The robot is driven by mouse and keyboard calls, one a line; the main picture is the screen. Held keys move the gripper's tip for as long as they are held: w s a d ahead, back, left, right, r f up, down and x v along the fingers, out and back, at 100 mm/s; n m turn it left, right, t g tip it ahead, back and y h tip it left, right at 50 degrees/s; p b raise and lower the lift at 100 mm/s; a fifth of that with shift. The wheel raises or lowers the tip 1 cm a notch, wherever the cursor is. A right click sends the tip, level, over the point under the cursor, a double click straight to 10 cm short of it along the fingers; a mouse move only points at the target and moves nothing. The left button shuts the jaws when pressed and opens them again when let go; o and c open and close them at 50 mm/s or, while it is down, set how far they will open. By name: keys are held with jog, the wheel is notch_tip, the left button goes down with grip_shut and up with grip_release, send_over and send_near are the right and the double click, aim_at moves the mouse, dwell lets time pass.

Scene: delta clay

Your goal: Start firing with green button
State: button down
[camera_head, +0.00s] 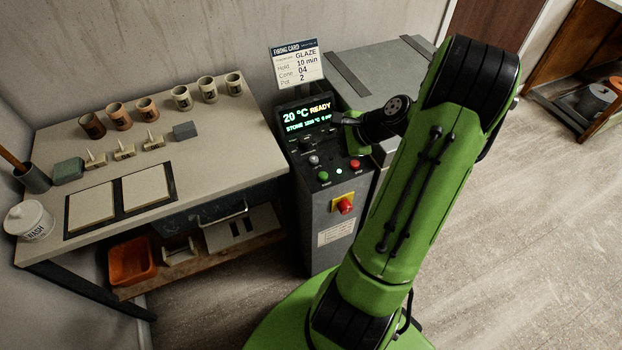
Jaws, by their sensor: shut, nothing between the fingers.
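The kiln control panel (333,163) stands in the middle on a grey cabinet. A green button (323,176) sits at its lower left, with a small lit green spot (338,171) to its right. A red button (355,164) is at the right. The display (306,117) above reads 20 °C READY. My gripper (340,118) is shut and empty, in front of the display's right edge, above and right of the green button and apart from it. My wrist hides part of the panel's right side.
A red stop knob on a yellow plate (345,206) is on the cabinet front below. A firing card (297,64) stands behind the display. The grey kiln lid (372,70) is behind my arm. A table (230,135) at left holds cups and tiles. Floor at right is mostly clear.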

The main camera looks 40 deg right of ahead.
jog(key=shift+d, duration=0.2)
jog(key=b, duration=0.8)
send_over(326, 176)
notch_tip(326, 176, down, 8)
jog(key=shift+f, duration=0.4)
dwell(1.2)
jog(key=shift+f, duration=0.4)
